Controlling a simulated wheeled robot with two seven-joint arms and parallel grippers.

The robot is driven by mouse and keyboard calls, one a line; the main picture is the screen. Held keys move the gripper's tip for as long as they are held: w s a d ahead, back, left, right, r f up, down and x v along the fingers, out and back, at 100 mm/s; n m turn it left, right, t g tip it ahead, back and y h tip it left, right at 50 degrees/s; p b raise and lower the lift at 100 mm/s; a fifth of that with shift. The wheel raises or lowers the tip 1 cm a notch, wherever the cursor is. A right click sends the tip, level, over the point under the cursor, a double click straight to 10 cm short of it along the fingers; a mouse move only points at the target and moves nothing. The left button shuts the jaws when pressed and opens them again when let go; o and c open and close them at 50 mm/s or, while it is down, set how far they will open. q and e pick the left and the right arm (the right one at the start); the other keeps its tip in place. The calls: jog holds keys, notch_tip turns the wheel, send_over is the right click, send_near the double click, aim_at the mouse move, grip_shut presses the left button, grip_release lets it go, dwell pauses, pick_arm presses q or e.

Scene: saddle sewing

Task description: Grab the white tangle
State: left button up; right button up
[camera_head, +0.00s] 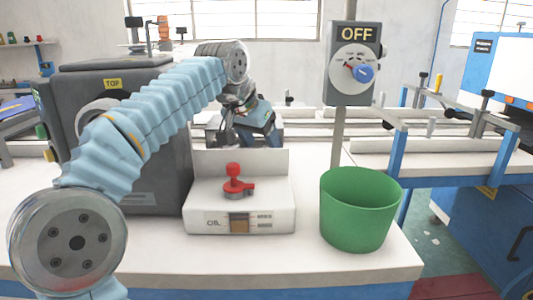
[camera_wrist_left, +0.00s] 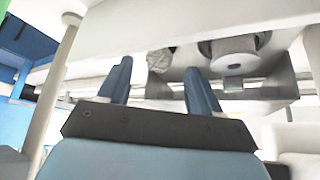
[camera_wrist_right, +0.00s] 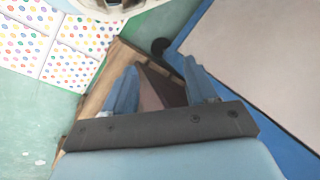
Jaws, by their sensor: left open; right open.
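A crumpled whitish ball that looks like the white tangle (camera_wrist_left: 159,61) shows in the left wrist view, beyond my fingertips and beside a white spool (camera_wrist_left: 235,60). I cannot make out the tangle in the head view. My left gripper (camera_wrist_left: 157,72) is open, with the tangle seen between its fingertips but apart from them. In the head view, my left arm reaches over the bench and the gripper (camera_head: 257,118) is behind the white box. My right gripper (camera_wrist_right: 160,68) is open and empty in the right wrist view, pointing at the floor area.
A dark machine (camera_head: 155,160) stands at left on the bench. A white box (camera_head: 210,218) with a red knob (camera_head: 234,178) and a green bucket (camera_head: 358,212) stand at the front. A grey switch panel (camera_head: 352,65) reading OFF is on a post. Dotted boxes (camera_wrist_right: 75,50) lie near my right gripper.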

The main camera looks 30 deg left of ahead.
pick_arm(q)
jog(key=shift+x, duration=1.45)
jog(key=shift+d, duration=0.1)
jog(key=c, duration=1.1)
jog(key=shift+o, duration=0.2)
jog(key=shift+r, duration=0.15)
